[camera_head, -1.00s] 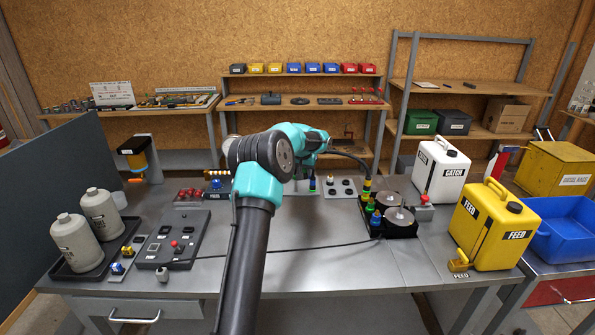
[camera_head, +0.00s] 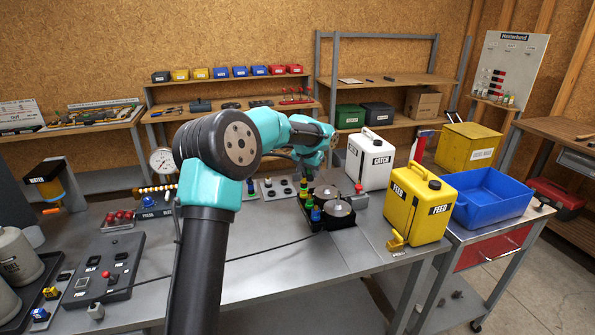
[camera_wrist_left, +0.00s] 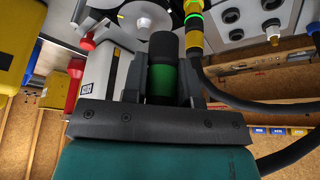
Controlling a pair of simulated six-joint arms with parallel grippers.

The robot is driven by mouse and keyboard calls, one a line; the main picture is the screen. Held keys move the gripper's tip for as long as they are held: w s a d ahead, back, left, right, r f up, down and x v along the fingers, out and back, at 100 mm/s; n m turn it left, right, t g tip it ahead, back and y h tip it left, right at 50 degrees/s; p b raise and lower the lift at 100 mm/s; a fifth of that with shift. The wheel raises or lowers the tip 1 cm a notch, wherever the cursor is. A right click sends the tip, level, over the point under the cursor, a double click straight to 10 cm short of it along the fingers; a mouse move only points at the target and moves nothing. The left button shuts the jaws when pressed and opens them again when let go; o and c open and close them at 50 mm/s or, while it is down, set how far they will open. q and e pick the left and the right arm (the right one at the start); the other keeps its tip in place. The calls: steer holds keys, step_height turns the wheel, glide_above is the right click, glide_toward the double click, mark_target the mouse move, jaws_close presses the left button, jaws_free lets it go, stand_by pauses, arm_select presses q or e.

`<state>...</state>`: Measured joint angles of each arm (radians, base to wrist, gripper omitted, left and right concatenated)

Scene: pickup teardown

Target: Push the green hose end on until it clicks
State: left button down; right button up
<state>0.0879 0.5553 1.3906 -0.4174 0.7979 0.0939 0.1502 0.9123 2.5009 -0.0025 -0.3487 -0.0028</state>
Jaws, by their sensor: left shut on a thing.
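My left gripper (camera_wrist_left: 163,68) is shut on the green hose end (camera_wrist_left: 162,80), a green cylinder with a black end, in the left wrist view. In the head view my left gripper (camera_head: 309,168) is mostly hidden behind my teal wrist, above the far edge of the black pump block (camera_head: 336,226). This block carries two round silver discs and a row of yellow, green and blue fittings (camera_head: 308,203). A yellow-banded hose end (camera_wrist_left: 193,30) stands close beside the held one. Whether the green hose end touches its fitting is hidden.
The white CATCH canister (camera_head: 369,160) and yellow FEED canister (camera_head: 416,205) stand right of the block. A grey panel with sockets (camera_head: 278,187) lies to its left. Black hoses (camera_wrist_left: 265,103) curve near the gripper. The bench front (camera_head: 300,260) is mostly clear except for a thin cable.

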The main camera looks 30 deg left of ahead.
arm_select(q)
steer(key=shift+f, duration=0.15)
glide_above(310, 196)
steer(key=w, duration=0.1)
steer(key=shift+a+f, duration=0.15)
steer(key=shift+f, duration=2.25)
steer(key=shift+f, duration=1.45)
stand_by(0.6)
steer(key=c, duration=0.8)
jaws_free()
steer(key=shift+r, duration=0.15)
steer(key=v, duration=1.7)
